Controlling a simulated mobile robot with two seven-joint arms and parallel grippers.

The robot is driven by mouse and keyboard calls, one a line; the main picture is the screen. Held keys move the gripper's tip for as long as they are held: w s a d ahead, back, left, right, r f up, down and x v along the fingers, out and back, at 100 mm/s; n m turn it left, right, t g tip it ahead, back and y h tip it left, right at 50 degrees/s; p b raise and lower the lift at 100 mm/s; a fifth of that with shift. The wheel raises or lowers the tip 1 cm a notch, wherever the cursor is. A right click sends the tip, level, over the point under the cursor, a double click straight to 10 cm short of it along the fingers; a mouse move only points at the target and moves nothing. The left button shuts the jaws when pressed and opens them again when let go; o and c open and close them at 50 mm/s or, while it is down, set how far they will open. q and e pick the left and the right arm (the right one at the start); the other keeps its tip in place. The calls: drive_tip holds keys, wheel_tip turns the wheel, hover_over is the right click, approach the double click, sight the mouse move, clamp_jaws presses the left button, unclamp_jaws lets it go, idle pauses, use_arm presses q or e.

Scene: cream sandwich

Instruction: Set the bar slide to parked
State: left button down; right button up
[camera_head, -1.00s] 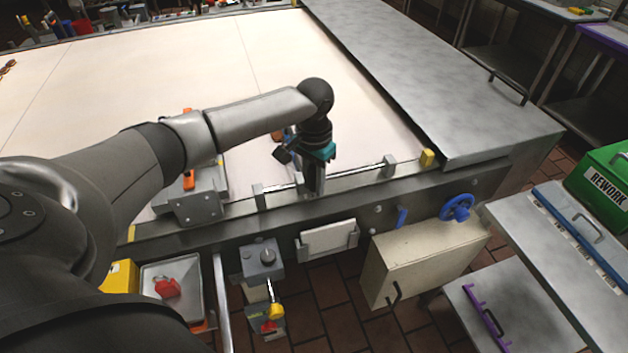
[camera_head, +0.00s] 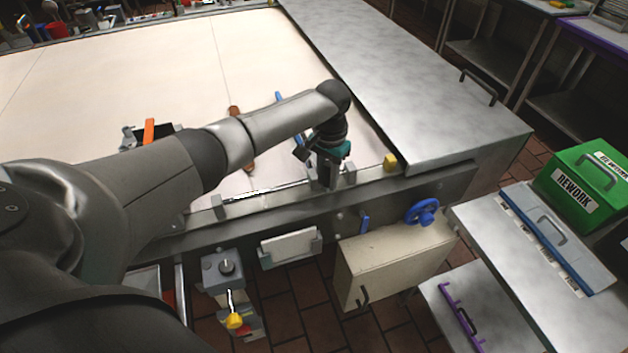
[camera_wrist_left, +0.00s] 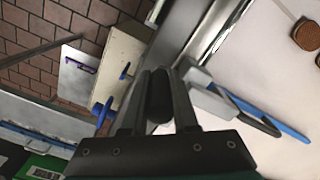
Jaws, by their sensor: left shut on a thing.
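The bar slide's thin rail (camera_head: 268,191) runs along the near edge of the table between a left bracket (camera_head: 219,206) and a right bracket (camera_head: 350,173). My left gripper (camera_head: 328,182) is over the rail, close beside the right bracket. In the left wrist view it is shut on a dark rounded handle (camera_wrist_left: 158,98), which appears to be the slide's grip. The fingers hide most of the slide in the head view, and I cannot tell whether it touches the bracket. No parked marking is readable. My right gripper is not in view.
A yellow block (camera_head: 390,162) sits on the edge right of the rail. Below are a blue handwheel (camera_head: 422,211), a beige box (camera_head: 385,262) and a grey lever box (camera_head: 226,268). A steel cover (camera_head: 410,85) stands at right. The pale tabletop (camera_head: 130,75) is mostly clear.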

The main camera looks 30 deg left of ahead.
use_arm(q)
drive_tip(key=w+d+b, duration=0.1)
drive_tip(key=w+d, duration=0.1)
drive_tip(key=shift+w+d, duration=0.15)
drive_tip(key=shift+w, duration=0.25)
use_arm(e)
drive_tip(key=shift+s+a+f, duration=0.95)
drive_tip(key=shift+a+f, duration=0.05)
use_arm(q)
drive_tip(key=shift+d+r, duration=0.1)
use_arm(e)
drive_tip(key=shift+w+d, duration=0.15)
use_arm(q)
drive_tip(key=c, duration=1)
unclamp_jaws()
drive_tip(key=shift+w, duration=0.1)
wheel_tip(320, 180, up, 15)
drive_tip(key=shift+r+p, duration=0.1)
drive_tip(key=shift+p, duration=0.3)
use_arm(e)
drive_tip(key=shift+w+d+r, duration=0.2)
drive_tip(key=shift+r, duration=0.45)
